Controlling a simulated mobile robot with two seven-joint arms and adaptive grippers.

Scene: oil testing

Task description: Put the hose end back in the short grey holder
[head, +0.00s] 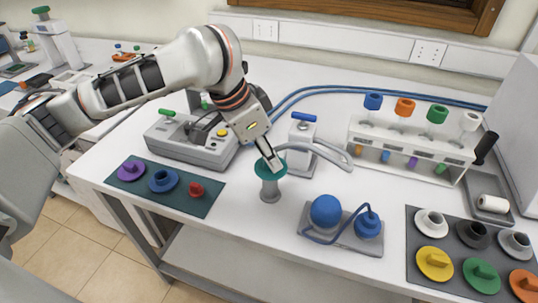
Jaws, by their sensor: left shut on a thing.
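My left gripper (274,163) reaches in from the upper left and is shut on the hose end, whose tip is mostly hidden by the fingers. The grey hose (335,155) loops out to the right of the fingers, past a white block with a blue handle. The short grey holder (269,190) stands upright on the table directly below the fingertips. A teal disc (263,174) shows around the fingertips at the holder's top. I cannot tell whether the hose end is inside the holder or just above it. My right gripper is not in view.
The white block (303,132) stands close behind the holder. A grey device (190,143) and a dark mat (140,198) with coloured parts are to the left. A blue bulb (325,211) on a grey base is at front right. A tube rack (410,152) stands behind.

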